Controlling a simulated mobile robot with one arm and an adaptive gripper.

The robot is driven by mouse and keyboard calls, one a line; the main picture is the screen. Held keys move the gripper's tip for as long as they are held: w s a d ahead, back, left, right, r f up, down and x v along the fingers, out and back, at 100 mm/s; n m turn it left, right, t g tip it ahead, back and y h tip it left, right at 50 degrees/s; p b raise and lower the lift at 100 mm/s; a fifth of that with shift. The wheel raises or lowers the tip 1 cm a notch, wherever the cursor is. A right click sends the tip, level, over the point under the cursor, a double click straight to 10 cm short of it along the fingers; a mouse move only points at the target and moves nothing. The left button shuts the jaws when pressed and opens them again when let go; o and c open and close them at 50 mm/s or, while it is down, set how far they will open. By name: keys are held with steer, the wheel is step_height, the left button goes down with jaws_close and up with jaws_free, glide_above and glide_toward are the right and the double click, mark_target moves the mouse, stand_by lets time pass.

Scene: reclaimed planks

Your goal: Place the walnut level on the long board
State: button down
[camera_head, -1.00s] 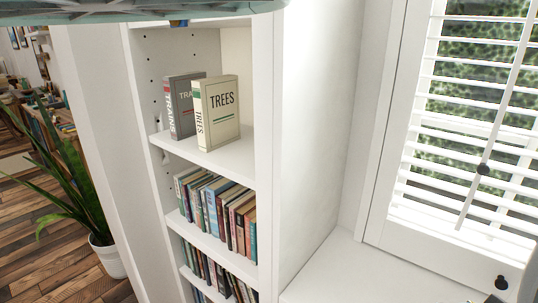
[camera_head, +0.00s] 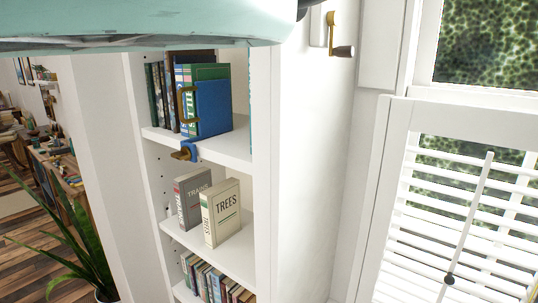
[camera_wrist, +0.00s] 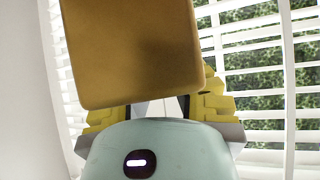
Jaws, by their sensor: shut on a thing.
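In the wrist view my gripper (camera_wrist: 160,106) has its yellow fingers shut on a smooth tan-brown block (camera_wrist: 135,50). The block fills the upper middle of that view and hides part of the fingers. Only one broad face of it shows, so I cannot tell for sure that it is the walnut level. My gripper does not show in the head view. I see no long board in either view now.
A white bookshelf (camera_head: 262,180) holds blue and green books (camera_head: 208,105) above, with a blue clamp (camera_head: 188,150) at that shelf's edge. TRAINS (camera_head: 191,200) and TREES (camera_head: 221,213) books stand below. Right are a wall hook (camera_head: 340,50) and shuttered window (camera_head: 470,190). A plant (camera_head: 80,250) is left.

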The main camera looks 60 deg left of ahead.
step_height(320, 180, up, 32)
steer(key=p, duration=3)
steer(key=shift+f, duration=0.1)
